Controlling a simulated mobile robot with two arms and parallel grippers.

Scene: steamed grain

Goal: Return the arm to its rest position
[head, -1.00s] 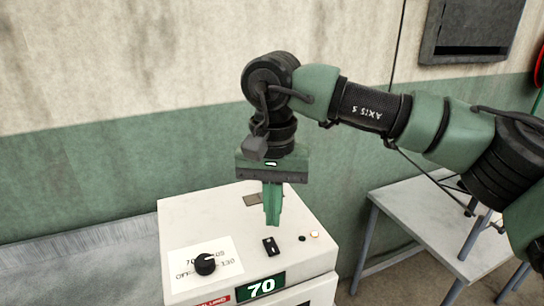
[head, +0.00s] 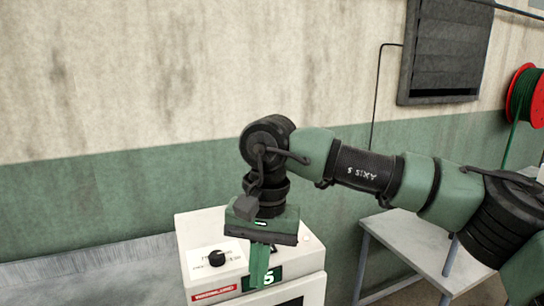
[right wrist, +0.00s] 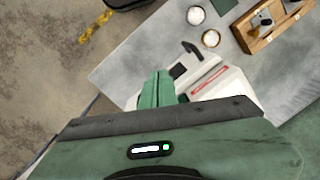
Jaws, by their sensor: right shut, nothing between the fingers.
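My right arm comes in from the right in the head view, with its wrist bent down. My right gripper (head: 258,282) is shut and empty, its green fingers pointing down in front of the white machine (head: 200,245). The fingers cover part of the machine's green display, where a 5 shows. In the right wrist view the shut fingers (right wrist: 157,90) point away from the camera, with the machine (right wrist: 225,88) beside them. I cannot tell how far apart they are. My left gripper is in neither view.
The machine has a black knob (head: 216,258) on top. A light grey table (head: 418,243) stands at the right, below a wall vent (head: 445,50) and a red reel (head: 526,96). The right wrist view shows a wooden tray (right wrist: 265,40) and white bowls (right wrist: 211,38) on a grey worktop.

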